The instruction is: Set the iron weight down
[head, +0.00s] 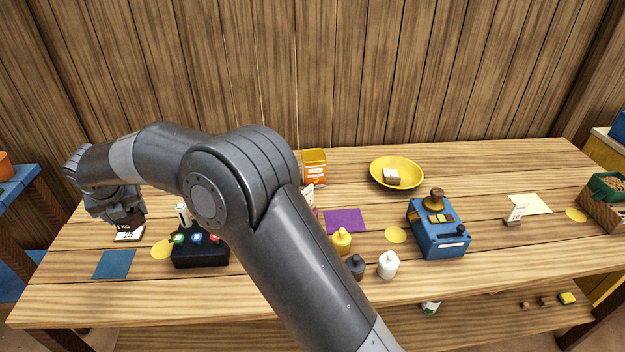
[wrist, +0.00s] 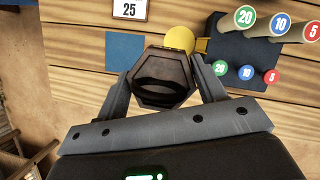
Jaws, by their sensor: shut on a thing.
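The iron weight (wrist: 160,82) is a dark brown hexagonal block with a hollowed top, seen from above in the wrist view. My gripper (wrist: 163,88) is shut on it, one finger on each side. In the head view my gripper (head: 120,212) is at the left end of the table, with the dark weight (head: 126,222) below it, partly hidden by the fingers. The weight appears to be above the tabletop. In the wrist view it overlaps the right edge of the blue square (wrist: 122,50) and the lower edge of the yellow disc (wrist: 180,38).
A card marked 25 (wrist: 130,9) lies behind the blue square (head: 114,264). A black rack (head: 200,256) with coloured numbered tokens stands to the right. Bottles (head: 388,265), a blue scale (head: 438,232) and a yellow bowl (head: 397,171) stand farther right. The table's front left is clear.

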